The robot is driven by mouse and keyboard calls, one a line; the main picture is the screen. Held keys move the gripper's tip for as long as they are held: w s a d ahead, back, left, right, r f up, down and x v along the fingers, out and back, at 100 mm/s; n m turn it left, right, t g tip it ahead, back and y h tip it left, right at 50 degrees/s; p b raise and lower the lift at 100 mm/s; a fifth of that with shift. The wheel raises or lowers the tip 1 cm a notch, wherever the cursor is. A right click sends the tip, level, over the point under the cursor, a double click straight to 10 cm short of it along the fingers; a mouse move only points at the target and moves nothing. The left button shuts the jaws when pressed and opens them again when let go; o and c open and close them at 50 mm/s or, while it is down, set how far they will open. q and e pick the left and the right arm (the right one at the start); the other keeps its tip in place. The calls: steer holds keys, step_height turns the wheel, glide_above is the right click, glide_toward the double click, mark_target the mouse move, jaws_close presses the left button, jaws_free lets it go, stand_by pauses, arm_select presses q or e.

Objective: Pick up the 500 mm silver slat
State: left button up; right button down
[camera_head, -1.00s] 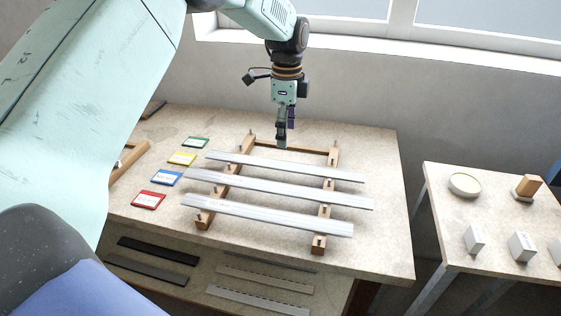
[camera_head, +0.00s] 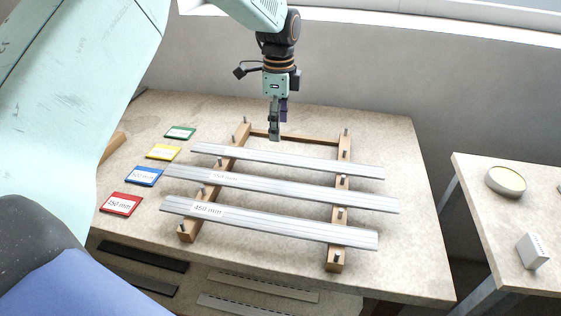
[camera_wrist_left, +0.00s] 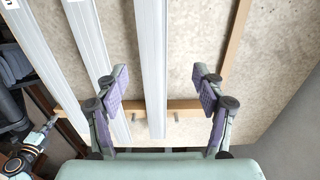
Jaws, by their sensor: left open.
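Three silver slats lie side by side across a wooden rack (camera_head: 238,146). The front slat (camera_head: 290,229) has a label reading 450 mm. The middle slat (camera_head: 300,191) looks longest; its label is too small to read surely. The rear slat (camera_head: 290,160) has no readable label, so I cannot tell which is 500 mm. My left gripper (camera_head: 275,137) points down, open and empty, behind the rear slat in the head view. In the left wrist view its spread fingers (camera_wrist_left: 160,88) stand either side of one slat (camera_wrist_left: 151,60), apart from it. My right arm (camera_wrist_left: 30,147) shows small there, its jaws unclear.
Red (camera_head: 121,204), blue (camera_head: 144,176), yellow (camera_head: 163,152) and green (camera_head: 180,132) cards lie left of the rack. Short pegs stand on the rack. Dark strips (camera_head: 145,255) lie below the table front. A side table (camera_head: 480,190) stands at right, beyond a gap.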

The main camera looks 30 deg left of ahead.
mark_target(284, 158)
arm_select(q)
steer(key=shift+s+d+f, duration=0.25)
steer(key=shift+d+f, duration=0.35)
steer(key=shift+d, duration=0.05)
steer(key=shift+s+a+f, duration=0.15)
steer(key=shift+a+f, duration=0.1)
steer(key=shift+f, duration=0.45)
steer(key=f, duration=0.1)
steer(key=d+f, duration=0.1)
steer(key=f, duration=0.2)
steer(key=shift+d+f, duration=0.25)
steer(key=shift+a, duration=0.3)
steer(key=shift+a+f, duration=0.1)
steer(key=shift+a, duration=0.1)
steer(key=shift+c, duration=0.7)
steer(key=shift+d, duration=0.4)
steer(key=c, duration=0.6)
steer(key=shift+s+a, duration=0.1)
steer(key=shift+a, duration=0.2)
steer(key=c, duration=0.5)
steer(key=shift+d, duration=0.15)
steer(key=shift+c, duration=1)
